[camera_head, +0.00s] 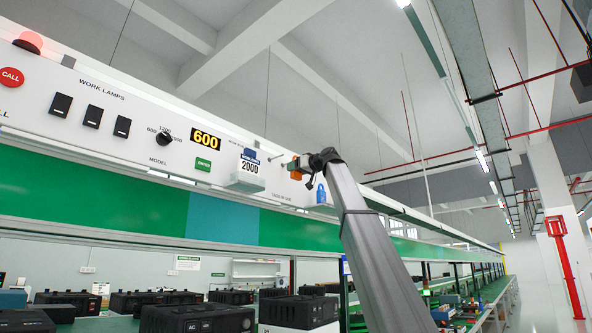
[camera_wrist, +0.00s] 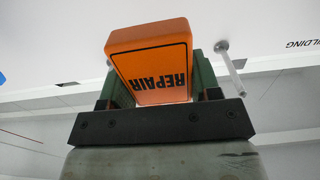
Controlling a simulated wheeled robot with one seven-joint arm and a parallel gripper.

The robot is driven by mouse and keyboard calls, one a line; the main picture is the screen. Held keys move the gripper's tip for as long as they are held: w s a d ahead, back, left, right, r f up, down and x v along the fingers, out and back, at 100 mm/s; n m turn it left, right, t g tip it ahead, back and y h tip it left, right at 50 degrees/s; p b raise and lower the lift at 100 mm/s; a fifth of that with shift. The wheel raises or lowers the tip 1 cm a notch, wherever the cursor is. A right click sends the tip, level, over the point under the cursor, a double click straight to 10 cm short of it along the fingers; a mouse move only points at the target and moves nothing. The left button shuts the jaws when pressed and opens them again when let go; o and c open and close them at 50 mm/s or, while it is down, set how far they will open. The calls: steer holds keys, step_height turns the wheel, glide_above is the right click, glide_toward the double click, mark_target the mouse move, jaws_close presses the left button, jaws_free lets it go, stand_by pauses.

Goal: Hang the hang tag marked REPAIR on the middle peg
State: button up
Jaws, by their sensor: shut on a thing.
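The orange hang tag marked REPAIR (camera_wrist: 150,62) is held between the green-sided fingers of my gripper (camera_wrist: 160,88); its lettering appears upside down in the wrist view. In the head view the orange tag (camera_head: 294,173) is small, at the end of my raised arm, close to the white panel. My gripper (camera_head: 303,165) is shut on it. A pale peg (camera_wrist: 231,68) with a round head sticks out just right of the tag in the wrist view, apart from it. In the head view a peg (camera_head: 275,157) shows left of the tag. Part of the panel behind the tag is hidden.
A blue tag (camera_head: 321,194) hangs on the panel right of my gripper. Farther left are a knob (camera_head: 163,138) and black switches (camera_head: 93,116). A green rail (camera_head: 100,195) runs below.

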steer(key=shift+w+a, duration=0.3)
steer(key=shift+w+a+f, duration=0.4)
steer(key=shift+a, duration=0.1)
stand_by(0.4)
steer(key=o, duration=1)
